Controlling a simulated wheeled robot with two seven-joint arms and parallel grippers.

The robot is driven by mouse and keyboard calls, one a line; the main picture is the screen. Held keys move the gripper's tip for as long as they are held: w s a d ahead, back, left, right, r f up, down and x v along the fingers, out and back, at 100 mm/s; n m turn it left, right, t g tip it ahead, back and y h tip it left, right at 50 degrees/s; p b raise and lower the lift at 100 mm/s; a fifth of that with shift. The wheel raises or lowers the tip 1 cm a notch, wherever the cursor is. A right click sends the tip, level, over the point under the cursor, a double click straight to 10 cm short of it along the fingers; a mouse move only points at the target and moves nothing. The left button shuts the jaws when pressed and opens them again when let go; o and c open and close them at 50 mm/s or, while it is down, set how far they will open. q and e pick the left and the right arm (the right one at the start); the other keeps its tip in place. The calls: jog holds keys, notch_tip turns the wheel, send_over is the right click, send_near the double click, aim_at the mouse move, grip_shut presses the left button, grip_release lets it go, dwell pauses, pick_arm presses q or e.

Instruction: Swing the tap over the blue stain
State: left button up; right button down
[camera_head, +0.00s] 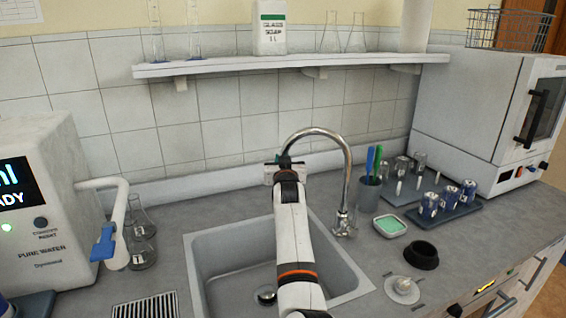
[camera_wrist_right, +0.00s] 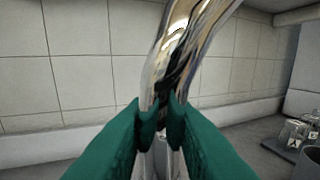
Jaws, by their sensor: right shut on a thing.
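The chrome tap (camera_head: 348,172) rises behind the right rear of the grey sink (camera_head: 232,258), and its curved spout arches to the left. My right gripper (camera_head: 285,163) is shut on the spout's outlet end, above the sink. In the right wrist view its green fingers (camera_wrist_right: 161,113) close on both sides of the shiny spout (camera_wrist_right: 192,42). I cannot see a blue stain; my right arm covers the middle and right of the basin. A drain (camera_head: 266,296) shows at the sink bottom. My left gripper is not in view.
A water purifier (camera_head: 50,190) and glass flasks (camera_head: 142,245) stand left of the sink. A shelf (camera_head: 240,65) runs above.

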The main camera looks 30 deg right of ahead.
jog(key=c, duration=1.3)
grip_release()
jog(key=shift+a, duration=0.1)
jog(key=shift+s+a+f, duration=0.1)
jog(key=shift+s+a, duration=0.1)
jog(key=shift+s, duration=0.4)
jog(key=b+v, duration=0.2)
jog(key=v, duration=0.8)
jog(key=shift+s+a, duration=0.15)
jog(key=shift+s, duration=0.15)
